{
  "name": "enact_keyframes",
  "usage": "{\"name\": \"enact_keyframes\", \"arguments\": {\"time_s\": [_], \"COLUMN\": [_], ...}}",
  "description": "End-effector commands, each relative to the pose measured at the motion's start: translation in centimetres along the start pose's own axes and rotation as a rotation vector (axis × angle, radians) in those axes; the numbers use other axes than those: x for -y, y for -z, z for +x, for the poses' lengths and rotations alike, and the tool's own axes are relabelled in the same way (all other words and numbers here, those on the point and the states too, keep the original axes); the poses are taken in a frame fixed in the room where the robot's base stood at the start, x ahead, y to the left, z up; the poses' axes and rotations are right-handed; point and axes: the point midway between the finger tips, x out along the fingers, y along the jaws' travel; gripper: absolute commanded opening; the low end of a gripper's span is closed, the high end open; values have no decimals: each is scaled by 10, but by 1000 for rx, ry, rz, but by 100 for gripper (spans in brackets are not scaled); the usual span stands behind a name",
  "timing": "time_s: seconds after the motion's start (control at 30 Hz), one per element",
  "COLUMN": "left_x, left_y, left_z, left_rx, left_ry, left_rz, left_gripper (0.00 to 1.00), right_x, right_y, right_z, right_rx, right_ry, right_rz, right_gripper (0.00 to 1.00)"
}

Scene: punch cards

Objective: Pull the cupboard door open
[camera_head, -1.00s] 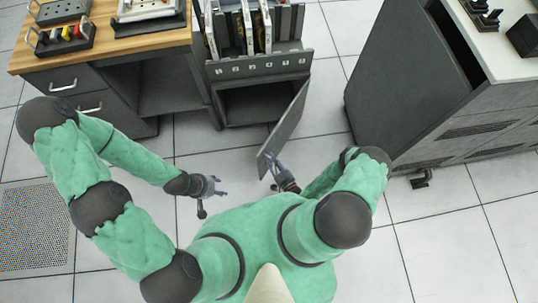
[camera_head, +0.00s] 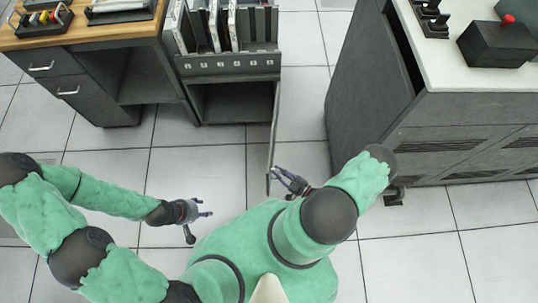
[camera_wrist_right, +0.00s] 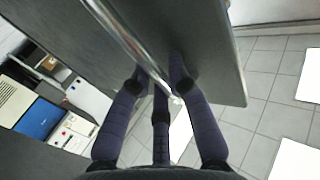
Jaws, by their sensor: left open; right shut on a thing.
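The dark grey cupboard (camera_head: 232,101) stands below a rack, its front open. Its door (camera_head: 275,125) is swung out and shows nearly edge-on in the head view. My right gripper (camera_head: 275,177) is at the door's free edge. In the right wrist view the door panel (camera_wrist_right: 213,45) fills the top, and my right gripper's fingers (camera_wrist_right: 160,88) are closed around the lower end of its shiny bar handle (camera_wrist_right: 122,38). My left gripper (camera_head: 207,208) is open and empty over the floor, left of the door and apart from it.
A wooden-topped desk (camera_head: 85,36) with drawers stands at the left. A dark cabinet with a pale top (camera_head: 440,75) stands at the right. Tiled floor (camera_head: 300,110) is clear between door and cabinet.

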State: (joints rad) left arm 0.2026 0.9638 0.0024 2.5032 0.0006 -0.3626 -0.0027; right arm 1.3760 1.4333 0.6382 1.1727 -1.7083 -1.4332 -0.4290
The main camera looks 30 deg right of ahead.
Motion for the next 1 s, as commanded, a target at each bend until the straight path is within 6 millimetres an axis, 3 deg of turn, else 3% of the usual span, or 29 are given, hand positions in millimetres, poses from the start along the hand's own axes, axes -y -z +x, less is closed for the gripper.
{"name": "enact_keyframes", "arguments": {"time_s": [0.23, 0.63, 0.67, 0.73, 1.0], "left_x": [0, 0, 0, 0, 0], "left_y": [0, 0, 0, 0, 0], "left_z": [1, 1, 1, 1, 1], "left_rx": [0, 0, 0, 0, 0], "left_ry": [0, 0, 0, 0, 0], "left_rz": [0, 0, 0, 0, 0], "left_gripper": [52, 52, 52, 52, 52], "right_x": [-7, -9, -9, -9, -11], "right_y": [-1, -1, -1, -1, 0], "right_z": [-12, -13, -13, -13, -13], "right_rx": [3, 3, 3, 3, 1], "right_ry": [-4, -5, -5, -5, -6], "right_rz": [7, 6, 6, 5, 2], "right_gripper": [0, 0, 26, 44, 44]}}
